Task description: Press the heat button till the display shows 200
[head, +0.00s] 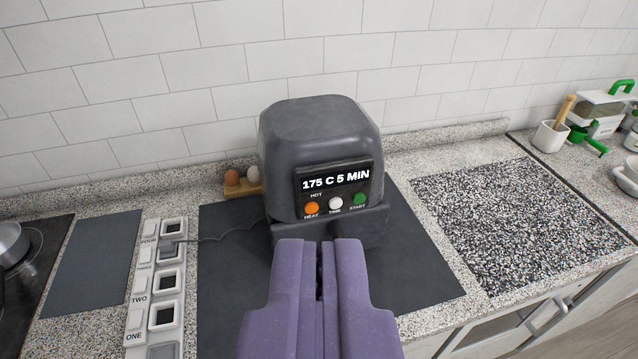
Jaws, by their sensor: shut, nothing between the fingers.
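A dark grey air fryer (318,130) stands on a dark mat against the tiled wall. Its display (336,180) reads "175 C 5 MIN", with "HOT" below it. Under the display are the orange heat button (311,208), a white time button (335,203) and a green start button (358,199). My purple gripper (319,243) is shut and empty. In the picture its tips lie below the buttons, over the fryer's lower front (365,228). I cannot tell whether they touch the fryer. No button is covered.
Eggs (232,177) sit in a holder behind the fryer's left side. A speckled board (520,215) lies at right. A pot (10,243) is at far left.

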